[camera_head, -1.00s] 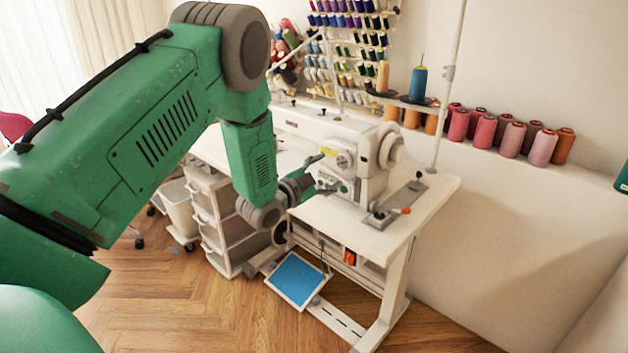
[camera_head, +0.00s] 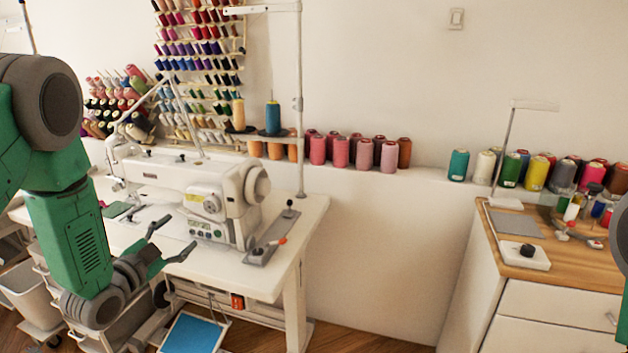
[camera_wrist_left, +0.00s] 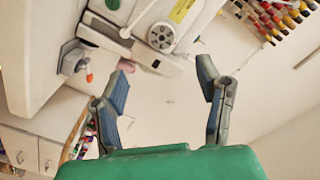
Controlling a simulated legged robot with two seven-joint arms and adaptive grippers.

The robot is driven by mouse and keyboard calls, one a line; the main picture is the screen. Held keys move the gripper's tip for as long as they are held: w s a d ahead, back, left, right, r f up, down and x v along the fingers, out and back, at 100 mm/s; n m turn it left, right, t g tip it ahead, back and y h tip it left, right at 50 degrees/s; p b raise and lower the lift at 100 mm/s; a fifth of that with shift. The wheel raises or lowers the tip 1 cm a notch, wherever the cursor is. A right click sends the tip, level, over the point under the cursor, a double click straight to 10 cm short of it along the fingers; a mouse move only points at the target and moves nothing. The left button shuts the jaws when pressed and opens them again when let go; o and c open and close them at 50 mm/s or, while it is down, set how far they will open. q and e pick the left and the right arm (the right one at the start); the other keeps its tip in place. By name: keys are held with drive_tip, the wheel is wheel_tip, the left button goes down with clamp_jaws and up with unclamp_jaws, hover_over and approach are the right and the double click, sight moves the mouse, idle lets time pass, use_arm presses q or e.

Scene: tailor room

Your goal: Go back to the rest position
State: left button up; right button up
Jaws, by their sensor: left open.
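My left arm comes in from the left edge in the head view. Its left gripper (camera_head: 176,234) is open and empty, in front of the white sewing machine (camera_head: 200,190). The fingers look apart from the machine and the sewing table (camera_head: 275,275), though the exact gap cannot be told. In the left wrist view the gripper (camera_wrist_left: 163,70) shows two spread fingers with nothing between them. Part of the machine (camera_wrist_left: 150,25) shows beyond them. A piece of my right arm shows at the right edge of the head view; the right gripper is not in view.
A wooden-topped cabinet (camera_head: 570,262) with thread spools stands at the right. Pink and orange spools (camera_head: 340,152) line the wall ledge. A thread rack (camera_head: 200,60) hangs behind the machine. A blue pedal (camera_head: 192,335) is below the table. Wall space between table and cabinet is clear.

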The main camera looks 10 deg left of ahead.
use_arm(q)
drive_tip(key=s+d+f+n+g, duration=0.2)
drive_tip(key=s+d+f+g, duration=0.3)
drive_tip(key=f, duration=0.4)
drive_tip(key=s+d+f+n+g, duration=0.35)
drive_tip(key=s+f, duration=0.25)
drive_tip(key=f, duration=0.2)
drive_tip(key=s+d+f+n+g, duration=0.2)
drive_tip(key=s+d+f+g, duration=0.1)
drive_tip(key=s, duration=0.9)
drive_tip(key=s+d+f+n+g+y, duration=0.1)
drive_tip(key=s+d+f+g, duration=0.3)
drive_tip(key=s, duration=0.9)
wheel_tip(320, 180, down, 2)
drive_tip(key=shift+s+n+g, duration=0.2)
drive_tip(key=shift+n+g, duration=0.15)
drive_tip(key=shift+g, duration=0.6)
